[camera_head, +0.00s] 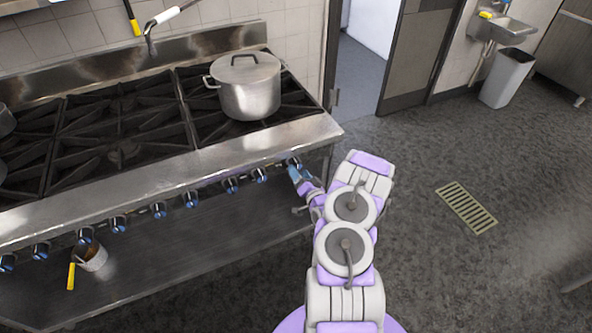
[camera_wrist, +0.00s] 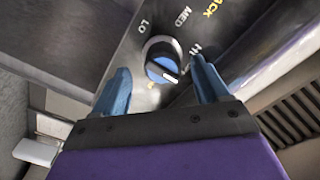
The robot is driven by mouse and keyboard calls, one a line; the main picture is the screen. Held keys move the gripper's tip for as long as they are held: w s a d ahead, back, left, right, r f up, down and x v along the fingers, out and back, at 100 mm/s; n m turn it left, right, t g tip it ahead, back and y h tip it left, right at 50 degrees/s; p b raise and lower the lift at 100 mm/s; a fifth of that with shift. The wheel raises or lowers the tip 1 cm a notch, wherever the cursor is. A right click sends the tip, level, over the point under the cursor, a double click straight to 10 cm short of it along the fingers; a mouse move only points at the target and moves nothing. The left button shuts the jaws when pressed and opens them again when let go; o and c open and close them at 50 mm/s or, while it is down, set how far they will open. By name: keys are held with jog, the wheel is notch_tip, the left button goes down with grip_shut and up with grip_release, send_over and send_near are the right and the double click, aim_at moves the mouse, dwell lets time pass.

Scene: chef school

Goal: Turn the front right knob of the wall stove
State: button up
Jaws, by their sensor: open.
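The stove (camera_head: 180,168) stands against the wall with a row of blue-faced knobs along its front edge. The front right knob (camera_head: 293,162) is at the right end of that row. In the wrist view the knob (camera_wrist: 163,62) is round with a blue face and a white pointer mark, on a panel printed LO, MED and HI. My gripper (camera_head: 297,176) is right in front of this knob. In the wrist view my gripper (camera_wrist: 160,88) is open, with one blue finger on each side of the knob's lower part. I cannot tell whether the fingers touch it.
A lidded steel pot (camera_head: 249,92) stands on the right rear burner. A small pot with a yellow handle (camera_head: 92,256) sits on the shelf below. The floor (camera_head: 430,260) to the right is clear, with a drain grate (camera_head: 466,207) and a bin (camera_head: 507,78) farther back.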

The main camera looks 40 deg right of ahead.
aim_at(298, 169)
jog(key=shift+b+x, duration=0.3)
jog(key=shift+x, duration=0.9)
jog(key=shift+w+d, duration=0.2)
jog(key=shift+w, duration=0.5)
jog(key=c, duration=1)
jog(key=shift+o, duration=0.2)
